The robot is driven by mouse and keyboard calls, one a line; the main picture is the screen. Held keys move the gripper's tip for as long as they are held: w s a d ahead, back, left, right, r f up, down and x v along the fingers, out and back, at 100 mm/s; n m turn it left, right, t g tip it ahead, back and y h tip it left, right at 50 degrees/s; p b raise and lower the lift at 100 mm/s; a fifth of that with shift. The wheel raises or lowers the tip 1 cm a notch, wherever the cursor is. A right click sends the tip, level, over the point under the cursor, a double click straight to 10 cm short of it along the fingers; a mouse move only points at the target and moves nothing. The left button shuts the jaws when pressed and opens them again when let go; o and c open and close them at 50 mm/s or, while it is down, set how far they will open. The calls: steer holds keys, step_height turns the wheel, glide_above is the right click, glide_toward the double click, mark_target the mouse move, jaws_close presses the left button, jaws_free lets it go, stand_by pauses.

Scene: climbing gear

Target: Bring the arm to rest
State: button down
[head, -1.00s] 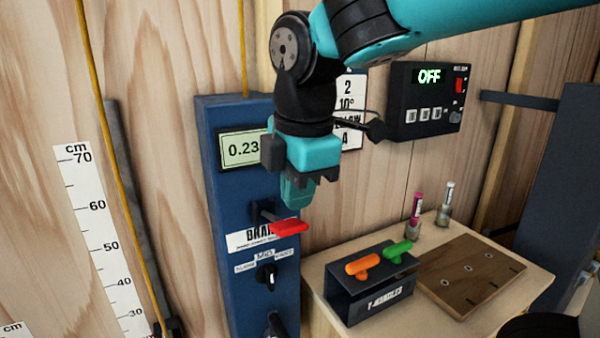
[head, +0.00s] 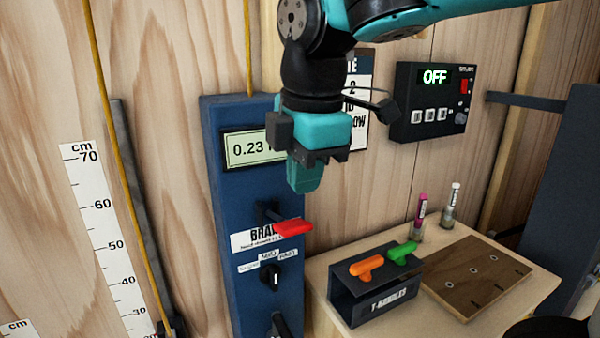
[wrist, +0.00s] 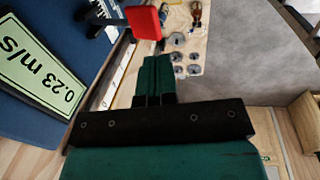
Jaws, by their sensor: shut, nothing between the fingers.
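My gripper (head: 305,176) hangs pointing down in front of the blue panel (head: 222,200), above and slightly right of the red brake lever (head: 294,228). Its fingers are shut together with nothing between them. In the wrist view the shut fingers (wrist: 157,78) show at the centre, with the red lever (wrist: 144,22) beyond the tips and apart from them in the picture. The teal and black arm enters from the upper right.
The panel's display (head: 252,149) reads 0.23. A black box (head: 428,104) on the wall shows OFF. The wooden bench (head: 535,284) holds a T-handle rack (head: 382,305) with orange and green handles, two small tubes and a brown board (head: 480,289). A cm scale (head: 105,225) stands left.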

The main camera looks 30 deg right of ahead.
steer(key=s+a+f+m+g+y, duration=0.2)
steer(key=s+a+f+m+y, duration=0.2)
steer(key=s+f+m, duration=0.6)
steer(key=shift+s+f+m, duration=0.2)
steer(key=shift+s+m, duration=0.3)
steer(key=shift+s, duration=0.5)
